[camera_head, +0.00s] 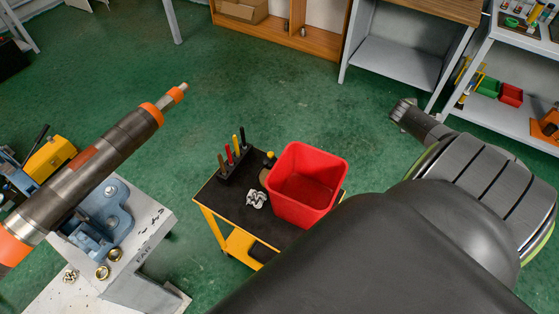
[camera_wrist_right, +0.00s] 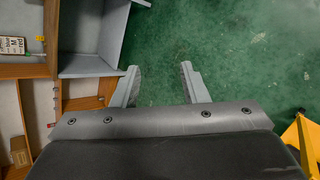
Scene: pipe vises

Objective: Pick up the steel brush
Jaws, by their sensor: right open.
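I cannot make out a steel brush for certain in either view. A dark tool rack (camera_head: 235,163) with several upright handles in brown, red, yellow and black stands on the black-topped yellow cart (camera_head: 215,195) in the head view. A small yellow-topped item (camera_head: 269,158) is beside it, partly hidden by a red bin. My right gripper (camera_wrist_right: 163,85) is open and empty over the green floor in the right wrist view. It is well away from the cart, to its right in the head view. My left gripper is not in view.
A long dark pipe with orange bands (camera_head: 110,150) rests at a blue vise (camera_head: 102,222) on the left. Grey shelving (camera_head: 408,60) stands at the back right. Green floor between is clear.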

